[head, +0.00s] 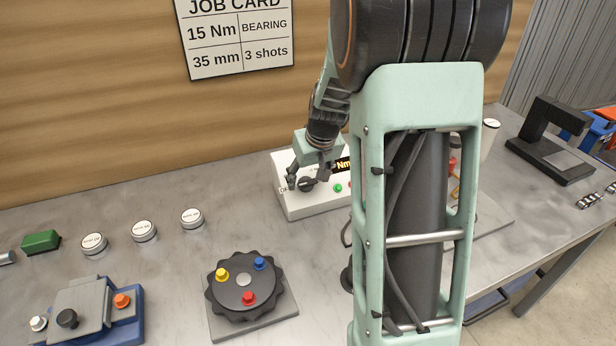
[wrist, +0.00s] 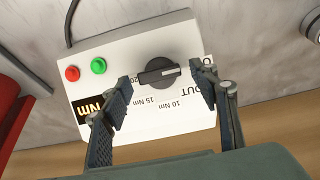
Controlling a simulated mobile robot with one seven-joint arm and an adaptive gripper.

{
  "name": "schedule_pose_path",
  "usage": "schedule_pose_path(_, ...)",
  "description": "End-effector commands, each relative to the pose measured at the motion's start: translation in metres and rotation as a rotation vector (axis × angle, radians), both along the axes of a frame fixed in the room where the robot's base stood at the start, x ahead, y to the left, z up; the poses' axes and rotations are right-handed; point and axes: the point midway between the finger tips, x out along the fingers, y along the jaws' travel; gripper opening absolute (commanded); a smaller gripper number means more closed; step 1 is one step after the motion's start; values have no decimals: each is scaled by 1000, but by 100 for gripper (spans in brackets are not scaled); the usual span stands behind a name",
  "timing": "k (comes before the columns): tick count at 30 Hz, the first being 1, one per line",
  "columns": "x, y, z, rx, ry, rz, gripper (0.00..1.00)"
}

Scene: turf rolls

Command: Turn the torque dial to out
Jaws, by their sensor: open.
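The torque dial (wrist: 158,74) is a dark round knob with a bar grip on a white control box (wrist: 130,48). Its white pointer line points right in the wrist view, toward the side with the partly hidden OUT label (wrist: 207,87). The labels 10 Nm (wrist: 184,105) and 15 Nm (wrist: 158,103) lie below the dial, upside down. My gripper (wrist: 161,79) is open, with one finger on each side of the dial; I cannot tell whether either touches it. In the head view my gripper (head: 302,180) is at the dial (head: 308,185) on the box.
The box has a red button (wrist: 72,73), a green button (wrist: 98,65) and an Nm display (wrist: 97,106). A job card (head: 238,38) reading 15 Nm hangs behind. A black turntable (head: 243,282) with coloured pegs and several white round pieces stand left. My arm hides part of the bench.

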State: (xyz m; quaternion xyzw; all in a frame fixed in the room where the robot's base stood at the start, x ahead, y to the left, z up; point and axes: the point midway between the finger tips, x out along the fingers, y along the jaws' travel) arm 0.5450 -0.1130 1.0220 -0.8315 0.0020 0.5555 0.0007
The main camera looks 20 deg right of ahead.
Motion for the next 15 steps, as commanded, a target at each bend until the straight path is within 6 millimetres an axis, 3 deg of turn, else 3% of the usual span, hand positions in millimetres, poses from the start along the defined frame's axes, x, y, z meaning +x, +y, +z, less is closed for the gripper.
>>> schedule_pose_path(5,0,0,0,0,0,0,54)
schedule_pose_path(15,0,0,0,0,0,0,16)
